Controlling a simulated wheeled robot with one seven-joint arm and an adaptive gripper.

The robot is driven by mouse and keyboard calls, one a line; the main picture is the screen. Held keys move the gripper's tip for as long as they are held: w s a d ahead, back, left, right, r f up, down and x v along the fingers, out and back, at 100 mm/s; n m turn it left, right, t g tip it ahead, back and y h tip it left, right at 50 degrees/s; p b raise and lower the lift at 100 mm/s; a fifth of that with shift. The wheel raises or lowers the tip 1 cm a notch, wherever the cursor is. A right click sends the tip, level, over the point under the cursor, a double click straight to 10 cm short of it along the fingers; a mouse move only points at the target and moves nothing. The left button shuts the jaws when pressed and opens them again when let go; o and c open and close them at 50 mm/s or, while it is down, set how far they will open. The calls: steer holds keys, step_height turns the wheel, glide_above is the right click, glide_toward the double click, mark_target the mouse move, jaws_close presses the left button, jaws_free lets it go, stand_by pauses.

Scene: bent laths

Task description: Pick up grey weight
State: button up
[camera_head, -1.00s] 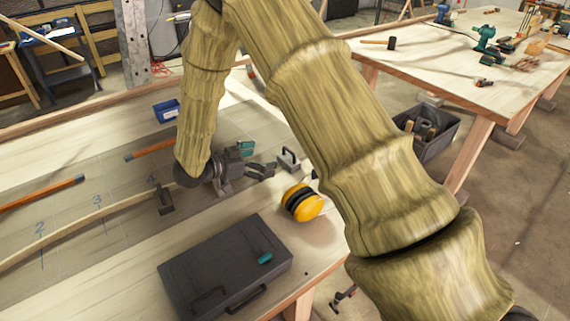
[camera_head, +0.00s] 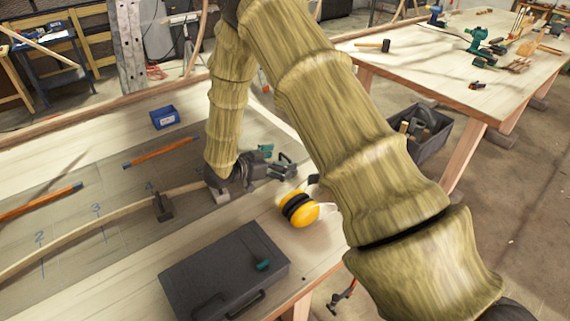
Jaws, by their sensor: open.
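A darker weight-like block (camera_head: 163,208) sits on the bent lath (camera_head: 100,220) to the left.
Yellow ear defenders (camera_head: 298,209) lie just in front of the weight. A dark tool case (camera_head: 222,270) lies at the bench's front. A blue box (camera_head: 164,117) and orange-brown bars (camera_head: 160,152) lie behind and left. A dark crate (camera_head: 432,135) stands on the floor to the right.

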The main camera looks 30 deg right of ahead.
steer(key=shift+x, duration=1.1)
steer(key=shift+c, duration=0.2)
steer(key=c, duration=1.7)
steer(key=shift+r, duration=0.15)
